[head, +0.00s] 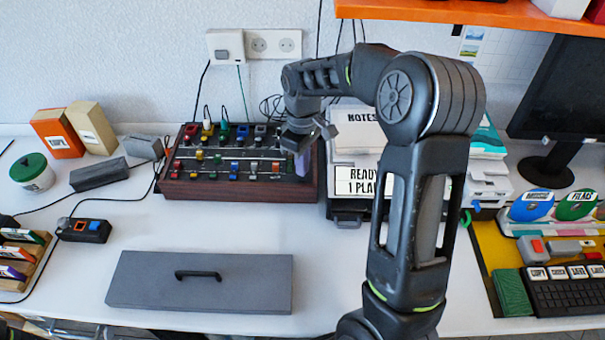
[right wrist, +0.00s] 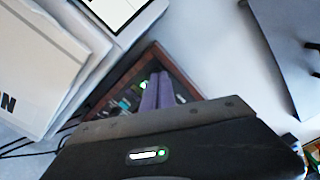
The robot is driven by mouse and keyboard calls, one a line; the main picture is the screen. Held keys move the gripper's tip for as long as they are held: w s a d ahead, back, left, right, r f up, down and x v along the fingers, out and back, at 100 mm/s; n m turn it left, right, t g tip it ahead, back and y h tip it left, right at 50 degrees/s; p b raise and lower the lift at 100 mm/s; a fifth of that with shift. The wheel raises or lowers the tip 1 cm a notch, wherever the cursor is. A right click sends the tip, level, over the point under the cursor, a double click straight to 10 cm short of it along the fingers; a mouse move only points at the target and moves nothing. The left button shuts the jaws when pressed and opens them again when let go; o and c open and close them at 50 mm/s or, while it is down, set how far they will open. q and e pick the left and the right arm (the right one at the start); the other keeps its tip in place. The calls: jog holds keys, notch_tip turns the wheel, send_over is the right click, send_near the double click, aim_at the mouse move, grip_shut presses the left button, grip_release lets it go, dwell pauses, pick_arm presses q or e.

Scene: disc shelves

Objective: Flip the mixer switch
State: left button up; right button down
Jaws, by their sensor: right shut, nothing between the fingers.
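The mixer (head: 222,187) is a dark panel in a wooden case with several coloured knobs, sliders and cables, on the table against the wall. The mixer switch itself is too small to tell apart. My right gripper (head: 302,166) is shut and empty at the mixer's right end; its purple fingers hide part of the panel there. In the right wrist view the purple fingers (right wrist: 160,92) lie together over the mixer (right wrist: 183,72). I cannot tell whether they touch it. My left gripper is not in view.
A small black box (head: 84,231) with orange and blue buttons sits left. An orange shelf (head: 480,13) overhangs at upper right. White table between is clear.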

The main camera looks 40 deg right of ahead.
jog(key=shift+f+b, duration=0.6)
jog(key=shift+f, duration=0.3)
dwell(0.8)
jog(key=shift+r, duration=0.15)
jog(key=shift+r+p, duration=2.75)
jog(key=shift+r, duration=0.7)
jog(key=shift+f, duration=0.1)
